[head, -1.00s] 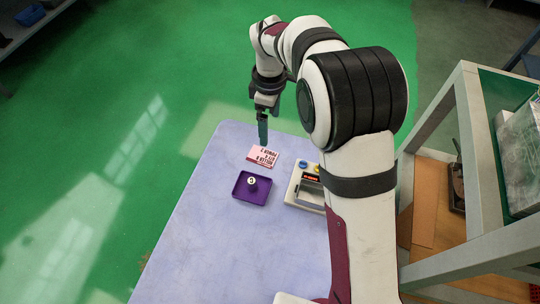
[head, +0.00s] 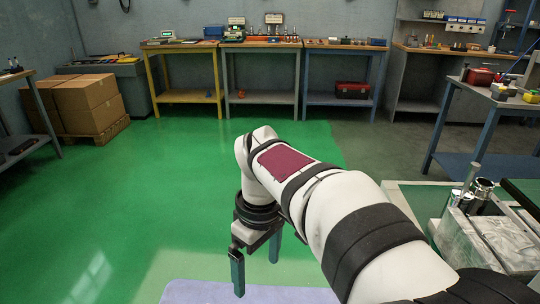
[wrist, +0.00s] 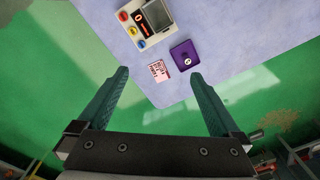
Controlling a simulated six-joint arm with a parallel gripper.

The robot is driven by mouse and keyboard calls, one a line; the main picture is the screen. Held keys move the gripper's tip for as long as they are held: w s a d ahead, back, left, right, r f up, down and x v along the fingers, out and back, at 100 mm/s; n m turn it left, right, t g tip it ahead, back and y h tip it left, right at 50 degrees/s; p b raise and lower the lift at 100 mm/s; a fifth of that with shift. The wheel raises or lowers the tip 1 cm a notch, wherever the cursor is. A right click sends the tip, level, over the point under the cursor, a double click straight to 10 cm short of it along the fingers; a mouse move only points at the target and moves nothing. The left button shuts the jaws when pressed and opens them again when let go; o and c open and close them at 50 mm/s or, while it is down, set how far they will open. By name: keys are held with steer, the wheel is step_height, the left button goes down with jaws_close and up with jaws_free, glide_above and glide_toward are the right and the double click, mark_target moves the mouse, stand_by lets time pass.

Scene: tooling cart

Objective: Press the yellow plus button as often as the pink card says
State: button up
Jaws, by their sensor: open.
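In the wrist view, the white button box (wrist: 130,8) lies on the table at the top, with red, yellow and blue buttons beside a dark panel. The yellow button (wrist: 132,31) sits between the other two; its plus mark is too small to make out. The pink card (wrist: 158,67) lies flat, with dark print too small to read. My gripper (wrist: 160,75) is open and empty, high above the table, its fingers framing the card in this view. In the head view my gripper (head: 256,278) hangs by the table's far edge; box and card are out of that frame.
In the head view, a cart with metal parts (head: 480,195) stands at right; benches stand far off.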

steer(key=s+d+f+m, duration=0.1)
steer(key=s+d+m, duration=0.2)
steer(key=s+m, duration=0.2)
steer(key=s+d+f+m, duration=0.2)
steer(key=s+d+m, duration=0.2)
steer(key=s, duration=0.5)
steer(key=s+d+f+m+y, duration=0.1)
steer(key=s+d+f+m, duration=0.1)
steer(key=s+d+m, duration=0.2)
steer(key=s+m, duration=0.3)
steer(key=shift+m, duration=0.3)
jaws_close()
